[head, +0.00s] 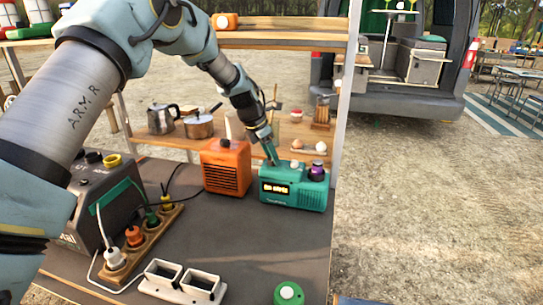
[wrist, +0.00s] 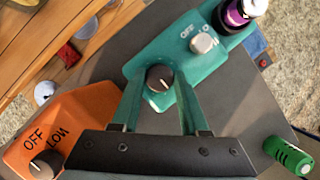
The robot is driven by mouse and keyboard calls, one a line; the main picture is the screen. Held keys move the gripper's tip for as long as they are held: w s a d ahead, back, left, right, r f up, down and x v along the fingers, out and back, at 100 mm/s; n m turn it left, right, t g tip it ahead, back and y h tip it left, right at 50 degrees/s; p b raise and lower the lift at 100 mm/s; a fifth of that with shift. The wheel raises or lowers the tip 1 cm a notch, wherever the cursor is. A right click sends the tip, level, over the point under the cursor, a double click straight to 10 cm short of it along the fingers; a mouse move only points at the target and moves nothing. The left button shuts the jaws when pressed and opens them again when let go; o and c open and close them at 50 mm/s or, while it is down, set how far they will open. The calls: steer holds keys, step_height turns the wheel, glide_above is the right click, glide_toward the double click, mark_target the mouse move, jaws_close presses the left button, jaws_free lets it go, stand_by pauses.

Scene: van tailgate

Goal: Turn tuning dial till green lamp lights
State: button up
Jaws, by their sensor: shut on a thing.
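The teal radio-like unit (head: 305,198) stands on the dark table top, with a lit yellow display (head: 275,188) on its front. In the wrist view its top carries a dark round dial (wrist: 159,77) with a white pointer mark, and a white knob (wrist: 204,43) by "OFF" and "LO" lettering. My gripper (wrist: 161,84) reaches down from above with one finger on each side of the dark dial, shut on it. In the head view my gripper (head: 271,158) hides the dial. I cannot make out a green lamp or whether one is lit.
An orange unit (head: 226,167) with its own dark knob (wrist: 45,165) stands close on the left. A purple-and-black part (head: 317,171) rises at the teal unit's right end. A green cylinder (head: 289,294), a power strip (head: 150,240) and cables lie nearer.

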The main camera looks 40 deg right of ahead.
mark_target(262, 166)
jaws_close()
steer(key=shift+w+r+m+g+p, duration=0.1)
steer(key=shift+m+g+p, duration=0.2)
steer(key=shift+m+p, duration=0.5)
steer(key=shift+m+g, duration=0.4)
steer(key=shift+m, duration=0.7)
steer(key=shift+y, duration=0.3)
steer(key=o, duration=0.7)
jaws_free()
steer(key=shift+c, duration=0.2)
steer(key=b+v, duration=0.2)
steer(key=v, duration=0.5)
steer(key=shift+r, duration=0.15)
steer(key=shift+a, duration=0.1)
